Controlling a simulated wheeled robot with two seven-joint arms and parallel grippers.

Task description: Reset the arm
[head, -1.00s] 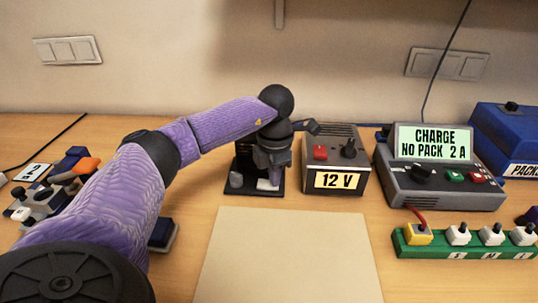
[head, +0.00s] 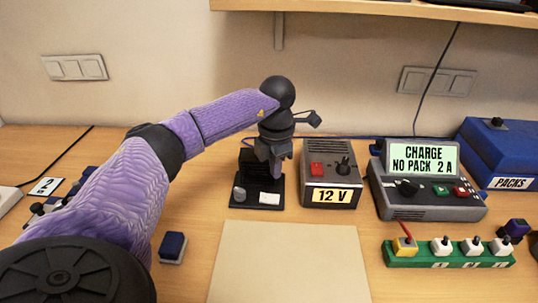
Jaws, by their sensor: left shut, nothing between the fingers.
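My left arm comes in from the left in the head view. Its gripper (head: 276,165) points down and is shut and empty. It is over a small black stand (head: 258,193) with a dark upright block and a white label on its base. The gripper overlaps the stand's upright part, and I cannot tell whether they touch. My right gripper is not in view.
Right of the stand are a 12 V supply (head: 331,187), a charger reading "CHARGE NO PACK 2 A" (head: 429,184), a blue PACKS box (head: 500,150) and a green strip (head: 448,255) with plugs. A beige mat (head: 290,262) lies clear in front. A blue block (head: 173,247) sits left.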

